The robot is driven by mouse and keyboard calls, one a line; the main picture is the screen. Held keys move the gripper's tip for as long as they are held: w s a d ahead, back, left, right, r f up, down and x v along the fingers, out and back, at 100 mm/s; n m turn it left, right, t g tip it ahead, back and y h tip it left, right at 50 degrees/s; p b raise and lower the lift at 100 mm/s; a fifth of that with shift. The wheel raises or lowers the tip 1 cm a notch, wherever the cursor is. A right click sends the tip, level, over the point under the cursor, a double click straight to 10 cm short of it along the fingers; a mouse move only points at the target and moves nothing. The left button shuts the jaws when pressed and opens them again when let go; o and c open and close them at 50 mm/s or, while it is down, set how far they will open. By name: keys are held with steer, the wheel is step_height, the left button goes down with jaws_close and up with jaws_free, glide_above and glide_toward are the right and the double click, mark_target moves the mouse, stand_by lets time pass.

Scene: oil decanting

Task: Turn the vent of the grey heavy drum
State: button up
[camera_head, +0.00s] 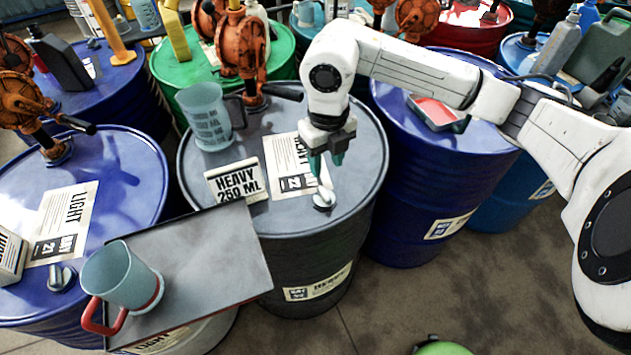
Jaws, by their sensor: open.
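The grey heavy drum (348,212) stands in the middle, with a paper label and a sign reading "HEAVY 250 ML" (236,182) on its lid. Its vent (324,199) is a small pale fitting with a lever near the front right of the lid. My gripper (326,170) points down just above the vent, its greenish fingertips apart with nothing visible between them. I cannot tell whether a fingertip touches the vent lever.
A clear measuring jug (208,118) and an orange rotary pump (243,48) stand on the grey lid. A tray (215,262) with a red-handled jug (122,278) is at front left. Blue drums flank the grey one. The floor at front right is mostly clear.

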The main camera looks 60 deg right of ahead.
mark_target(325, 192)
step_height(325, 192, down, 10)
steer(key=shift+f+p, duration=0.1)
steer(key=shift+p, duration=0.7)
jaws_close()
